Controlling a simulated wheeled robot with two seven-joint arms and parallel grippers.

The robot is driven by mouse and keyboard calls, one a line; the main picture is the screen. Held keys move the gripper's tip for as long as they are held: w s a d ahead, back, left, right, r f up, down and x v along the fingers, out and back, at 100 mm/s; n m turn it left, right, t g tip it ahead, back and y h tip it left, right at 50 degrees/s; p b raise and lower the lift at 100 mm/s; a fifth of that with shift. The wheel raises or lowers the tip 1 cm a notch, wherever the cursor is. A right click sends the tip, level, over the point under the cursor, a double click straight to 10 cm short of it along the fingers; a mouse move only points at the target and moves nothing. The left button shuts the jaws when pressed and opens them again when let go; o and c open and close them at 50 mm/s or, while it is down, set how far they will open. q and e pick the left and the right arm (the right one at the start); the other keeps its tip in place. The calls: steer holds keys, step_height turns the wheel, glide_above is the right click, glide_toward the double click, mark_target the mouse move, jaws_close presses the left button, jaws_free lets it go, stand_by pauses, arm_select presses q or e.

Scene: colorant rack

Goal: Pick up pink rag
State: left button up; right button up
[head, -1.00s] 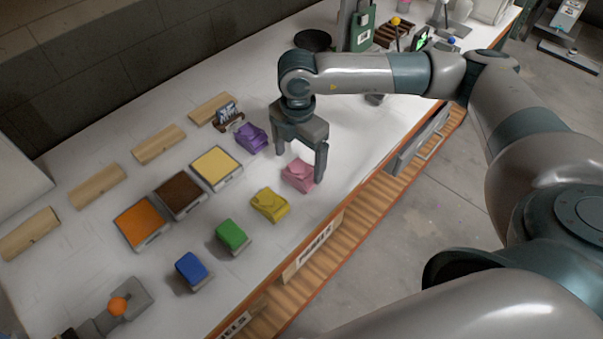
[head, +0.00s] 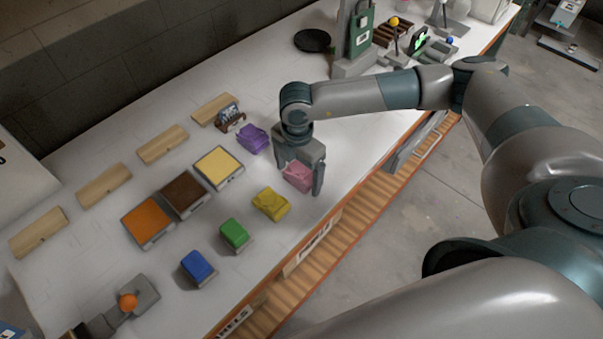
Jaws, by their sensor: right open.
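The pink rag (head: 298,177) lies folded on the white table, toward its front edge, right of the yellow rag. My right gripper (head: 299,188) points down over it, with its fingers apart on the left and right sides of the rag. The palm hides the rag's upper part. I cannot tell whether the fingers touch it. My left gripper is not in view.
A yellow rag (head: 270,204) and a purple rag (head: 253,139) lie close to the gripper. Orange (head: 147,220), brown (head: 184,192) and yellow (head: 219,166) square trays lie to the left.

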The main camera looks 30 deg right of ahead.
mark_target(298, 172)
steer(key=shift+c, duration=0.5)
steer(key=c, duration=1)
steer(key=shift+c, duration=0.3)
steer(key=shift+r+b, duration=0.65)
steer(key=shift+r, duration=0.05)
step_height(298, 172, up, 2)
steer(key=shift+w+r+b, duration=0.1)
steer(key=shift+r+b, duration=0.1)
steer(key=shift+b, duration=0.65)
steer(key=s+d+r+b, duration=0.4)
steer(key=s+d+r, duration=0.2)
steer(key=s, duration=0.3)
steer(key=shift+s+d+r+b, duration=0.3)
steer(key=shift+s+d+r, duration=0.05)
steer(key=shift+r, duration=0.3)
